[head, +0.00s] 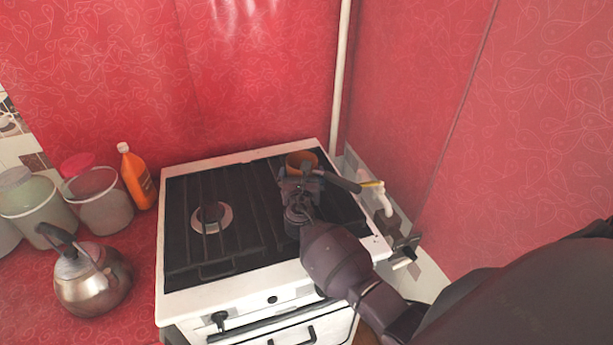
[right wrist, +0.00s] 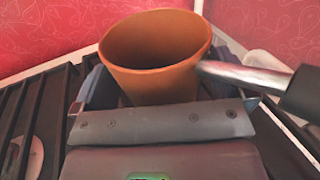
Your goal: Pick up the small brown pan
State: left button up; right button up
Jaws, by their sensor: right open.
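The small brown pan (head: 302,157) is on the back right of the stove's black grate, upright, with its dark handle (head: 343,182) pointing right. In the right wrist view the pan (right wrist: 155,55) fills the upper middle, with its metal-and-black handle (right wrist: 250,78) going off to the right. My right gripper (head: 300,180) is at the near side of the pan, just above the grate. Its fingers are open, one on each side of the pan's body; whether they touch it is not clear. The pan's lower part is partly hidden by the gripper. My left gripper is not in view.
The white stove (head: 240,298) has bare grate on its left half. A kettle (head: 90,282), lidded containers (head: 100,200) and an orange bottle (head: 137,178) stand left on the red counter. A white pipe (head: 340,80) and the right wall are close to the pan.

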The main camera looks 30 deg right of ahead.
jog(key=shift+c, duration=0.3)
jog(key=c, duration=1)
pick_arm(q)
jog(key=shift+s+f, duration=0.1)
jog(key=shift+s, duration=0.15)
pick_arm(e)
jog(key=shift+r, duration=0.1)
jog(key=shift+r, duration=0.1)
jog(key=shift+r+p, duration=0.55)
jog(key=shift+r, duration=0.7)
pick_arm(q)
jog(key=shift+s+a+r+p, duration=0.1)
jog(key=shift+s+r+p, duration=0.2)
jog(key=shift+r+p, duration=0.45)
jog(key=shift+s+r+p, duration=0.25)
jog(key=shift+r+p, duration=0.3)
jog(key=shift+p, duration=0.4)
pick_arm(e)
jog(key=shift+r, duration=8.6)
